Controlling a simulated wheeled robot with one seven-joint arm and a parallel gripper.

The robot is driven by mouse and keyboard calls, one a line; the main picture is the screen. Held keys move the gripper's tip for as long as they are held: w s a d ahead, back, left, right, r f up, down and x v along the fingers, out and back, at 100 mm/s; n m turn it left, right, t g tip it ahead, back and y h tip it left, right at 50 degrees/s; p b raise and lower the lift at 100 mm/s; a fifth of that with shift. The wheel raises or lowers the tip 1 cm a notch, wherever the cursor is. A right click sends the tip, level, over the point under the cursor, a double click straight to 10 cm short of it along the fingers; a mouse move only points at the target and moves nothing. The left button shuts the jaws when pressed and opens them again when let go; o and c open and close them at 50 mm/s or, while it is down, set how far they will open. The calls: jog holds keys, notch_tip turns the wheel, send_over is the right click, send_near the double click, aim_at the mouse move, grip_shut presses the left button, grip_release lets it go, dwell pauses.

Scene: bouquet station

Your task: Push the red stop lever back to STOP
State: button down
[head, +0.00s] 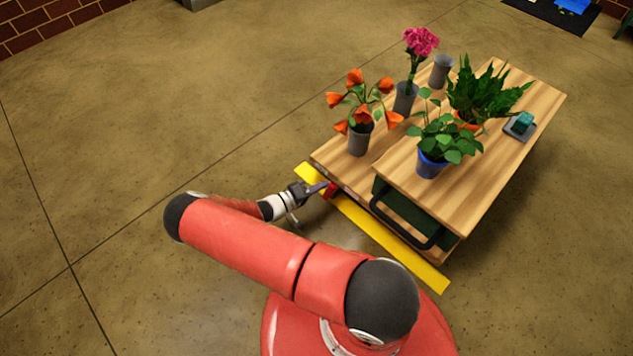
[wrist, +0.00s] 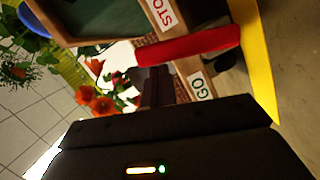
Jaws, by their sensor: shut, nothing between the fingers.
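The red stop lever (head: 331,190) sticks out from the front edge of the wooden cart, near its left end. In the wrist view the red lever (wrist: 190,46) shows as a bar between the STOP label (wrist: 163,13) and the GO label (wrist: 200,86). My gripper (head: 319,187) is shut and empty, right at the lever. In the wrist view its dark fingers (wrist: 156,86) lie beside the lever, on the GO label's side. I cannot tell whether they touch it. The lever's base is partly hidden.
The wooden cart (head: 400,185) carries orange flowers (head: 358,100), a pink flower (head: 421,41), and plants in pots and vases. A black handle (head: 405,228) juts from its front. A yellow strip (head: 390,238) runs along the front. The floor to the left is clear.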

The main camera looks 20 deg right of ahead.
jog(key=shift+s+d, duration=0.15)
jog(key=shift+s, duration=0.25)
dwell(0.3)
jog(key=w+a+r+b, duration=0.1)
jog(key=w+a+r, duration=0.1)
jog(key=a, duration=0.9)
jog(key=shift+r, duration=0.2)
jog(key=shift+w, duration=0.1)
